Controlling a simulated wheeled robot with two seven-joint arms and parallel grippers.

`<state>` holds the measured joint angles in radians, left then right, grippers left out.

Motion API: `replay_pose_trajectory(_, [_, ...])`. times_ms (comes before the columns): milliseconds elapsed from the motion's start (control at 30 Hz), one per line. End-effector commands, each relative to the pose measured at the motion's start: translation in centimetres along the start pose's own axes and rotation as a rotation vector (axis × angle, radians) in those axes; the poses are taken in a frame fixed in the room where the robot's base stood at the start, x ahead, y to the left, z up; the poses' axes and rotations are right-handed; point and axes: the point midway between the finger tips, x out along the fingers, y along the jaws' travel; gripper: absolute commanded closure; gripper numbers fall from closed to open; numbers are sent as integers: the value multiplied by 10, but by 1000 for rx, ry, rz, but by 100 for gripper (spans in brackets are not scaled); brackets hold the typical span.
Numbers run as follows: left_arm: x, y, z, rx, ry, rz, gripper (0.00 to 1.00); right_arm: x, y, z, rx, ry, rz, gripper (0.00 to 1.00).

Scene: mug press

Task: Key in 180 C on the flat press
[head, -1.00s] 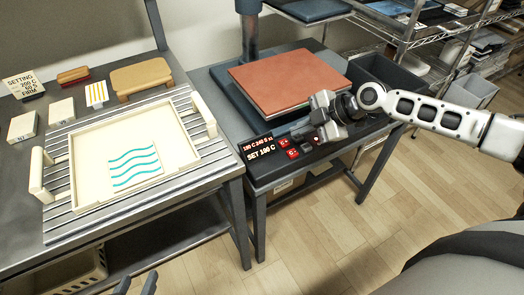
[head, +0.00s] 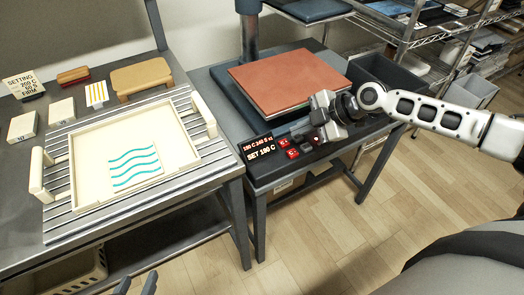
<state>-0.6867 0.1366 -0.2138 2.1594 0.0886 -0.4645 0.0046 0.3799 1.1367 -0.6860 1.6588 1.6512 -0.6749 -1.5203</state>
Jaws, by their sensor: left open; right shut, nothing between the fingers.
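The flat press stands on the right-hand table, with a brown-red pad (head: 285,80) on its bed. Its display (head: 257,148) has a small upper line and a larger lower line starting "SET" and ending in "C"; the middle digit is too small to read surely. Red buttons (head: 292,153) and darker ones sit right of the display. My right gripper (head: 298,129) is shut and empty, its fingers just above the far side of the buttons; contact cannot be told. My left gripper (head: 136,284) shows only its open fingertips at the bottom edge.
The left table holds a cream tray (head: 88,195) with a wavy-blue print (head: 134,167), a setting card (head: 24,85), small blocks and a tan stand (head: 141,75). Wire shelves are at the back right.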

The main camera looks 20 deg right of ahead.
Motion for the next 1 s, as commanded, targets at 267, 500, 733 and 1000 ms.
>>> replay_pose_trajectory(267, [0, 0, 0, 0, -1, 0, 59, 0, 0, 0, 0, 0, 0, 100])
replay_pose_trajectory(500, [0, 0, 0, 0, -1, 0, 59, 0, 0, 0, 0, 0, 0, 100])
replay_pose_trajectory(733, [-1, 0, 0, 0, -2, 0, 59, 0, 0, 0, 4, 0, 0, 100])
replay_pose_trajectory(1000, [-12, 0, -12, 12, -14, -10, 59, -8, 8, -11, 318, -2, 10, 100])
